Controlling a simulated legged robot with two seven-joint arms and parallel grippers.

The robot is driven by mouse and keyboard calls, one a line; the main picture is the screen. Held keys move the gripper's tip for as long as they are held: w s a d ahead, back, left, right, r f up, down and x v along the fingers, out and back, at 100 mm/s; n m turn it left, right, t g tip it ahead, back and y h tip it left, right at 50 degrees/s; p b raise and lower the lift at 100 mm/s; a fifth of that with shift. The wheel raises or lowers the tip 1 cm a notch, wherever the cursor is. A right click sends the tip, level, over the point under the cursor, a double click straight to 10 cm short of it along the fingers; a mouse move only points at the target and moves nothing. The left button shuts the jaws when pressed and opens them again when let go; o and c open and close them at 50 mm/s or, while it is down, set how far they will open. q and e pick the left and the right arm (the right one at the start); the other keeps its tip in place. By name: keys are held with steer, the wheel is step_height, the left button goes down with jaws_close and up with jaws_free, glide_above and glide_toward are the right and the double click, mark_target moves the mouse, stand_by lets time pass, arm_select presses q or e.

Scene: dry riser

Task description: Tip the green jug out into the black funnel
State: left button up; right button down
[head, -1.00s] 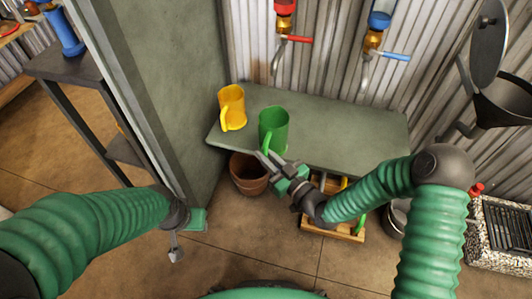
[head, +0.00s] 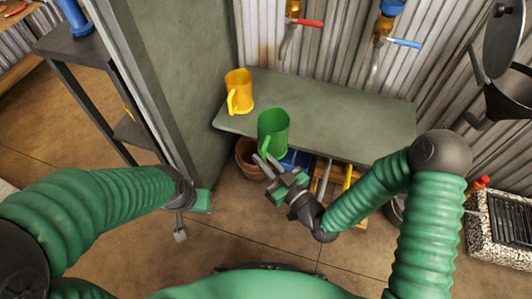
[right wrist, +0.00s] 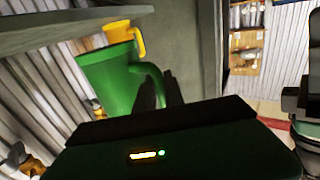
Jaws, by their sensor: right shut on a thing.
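The green jug (head: 273,130) is upright at the front edge of the grey-green bench, and its base overlaps the edge in the head view. It also shows large in the right wrist view (right wrist: 108,80), with its handle toward the gripper. My right gripper (head: 264,164) is shut on the jug's handle from the near side. The black funnel (head: 508,98) is on the wall at the far right, with a round dark lid raised above it, and is partly cut off by the frame. My left gripper (head: 180,232) hangs away from the jug at lower left; its jaw gap is unclear.
A yellow jug (head: 239,92) stands on the bench (head: 345,125), left of the green one. Taps with red (head: 308,22) and blue (head: 405,43) levers hang above. A terracotta pot (head: 248,158) and a wooden crate (head: 360,215) are below. A grill-topped block (head: 500,225) stands lower right.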

mark_target(262, 151)
steer(key=shift+s+a, duration=0.25)
steer(key=shift+s, duration=0.6)
steer(key=shift+r, duration=0.1)
step_height(262, 151, up, 7)
steer(key=p, duration=0.6)
steer(key=shift+d, duration=0.1)
